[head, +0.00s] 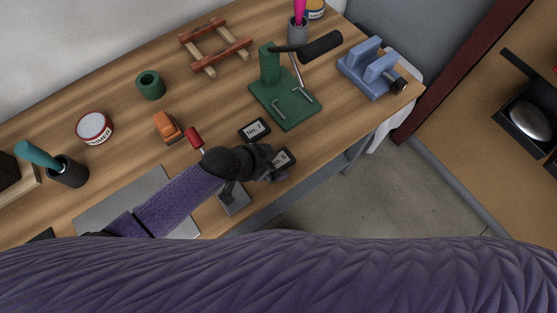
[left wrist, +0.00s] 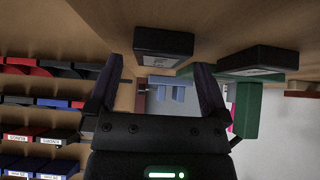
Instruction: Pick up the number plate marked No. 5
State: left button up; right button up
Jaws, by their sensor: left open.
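The number plate No. 5 (head: 283,157) is a small black block with a white label, near the front edge of the wooden bench. My left gripper (head: 271,163) is open beside it and hides part of it. In the left wrist view a dark block, seemingly this plate (left wrist: 163,45), appears ahead between the open fingers (left wrist: 158,64); its label is too small to read there. Whether the fingers touch it I cannot tell. The No. 7 plate (head: 254,129) lies just behind; it seems to be the dark block at right in the left wrist view (left wrist: 258,60). My right gripper is not in view.
A green stand (head: 287,106) with hex keys and a blue vise-like block (head: 369,72) stand to the right. A red-handled tool (head: 194,137), an orange object (head: 168,127) and a small grey block (head: 235,200) are near my left arm. The bench's front edge is close.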

pick_arm(q)
jog(key=shift+w+d+f, duration=0.15)
jog(key=shift+d+f, duration=0.15)
jog(key=shift+f, duration=0.3)
jog(key=shift+d, duration=0.1)
jog(key=shift+r, duration=0.1)
jog(key=shift+c, duration=0.4)
grip_shut()
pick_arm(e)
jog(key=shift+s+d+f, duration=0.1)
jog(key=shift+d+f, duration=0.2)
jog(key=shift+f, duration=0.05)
